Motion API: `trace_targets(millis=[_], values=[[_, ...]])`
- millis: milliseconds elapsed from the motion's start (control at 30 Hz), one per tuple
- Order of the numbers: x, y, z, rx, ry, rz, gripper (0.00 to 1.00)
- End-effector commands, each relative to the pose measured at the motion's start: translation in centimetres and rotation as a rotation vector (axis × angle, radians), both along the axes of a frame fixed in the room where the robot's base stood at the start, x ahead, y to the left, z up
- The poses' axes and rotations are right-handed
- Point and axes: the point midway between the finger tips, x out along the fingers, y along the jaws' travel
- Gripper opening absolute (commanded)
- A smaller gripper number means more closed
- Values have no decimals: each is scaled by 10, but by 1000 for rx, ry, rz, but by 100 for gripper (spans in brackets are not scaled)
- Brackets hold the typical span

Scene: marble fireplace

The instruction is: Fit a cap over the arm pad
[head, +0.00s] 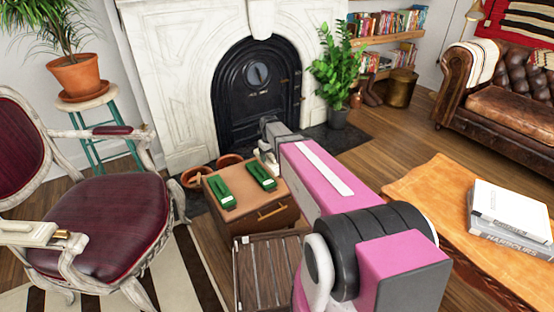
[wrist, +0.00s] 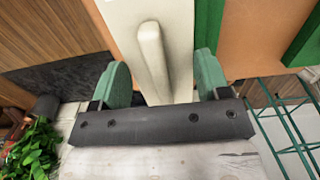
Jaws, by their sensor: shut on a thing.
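My gripper (wrist: 160,85) is shut on a long cream cap (wrist: 150,50) with a raised ridge along its top. The green fingers stand at its two sides in the wrist view. In the head view the cap's cream edge (head: 267,160) shows beyond my pink arm, which hides most of it. The chair at left has a burgundy arm pad (head: 112,131) on its far arm, uncovered. On its near arm, a cream cap-like block (head: 28,233) lies at the left edge; what is under it is hidden.
A brown cabinet (head: 278,212) carries two green holders (head: 219,193) (head: 262,176). A dark slatted crate (head: 268,270) stands in front. Terracotta pots (head: 195,178) sit behind. A turquoise plant stool (head: 118,145) stands behind the chair. A wooden table (head: 425,195) is at right.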

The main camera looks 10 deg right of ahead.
Motion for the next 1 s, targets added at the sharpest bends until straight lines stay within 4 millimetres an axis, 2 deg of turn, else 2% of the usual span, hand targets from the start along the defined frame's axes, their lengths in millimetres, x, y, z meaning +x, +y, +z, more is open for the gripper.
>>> trace_targets(millis=[33,200,467,567,667,1000], values=[[-8,10,8,0,-1,3,46],[-22,33,23,0,0,2,46],[-32,49,39,0,0,-4,46],[-35,46,53,0,-1,-21,46],[-39,38,75,0,-2,-48,46],[-61,4,169,0,-3,-176,46]])
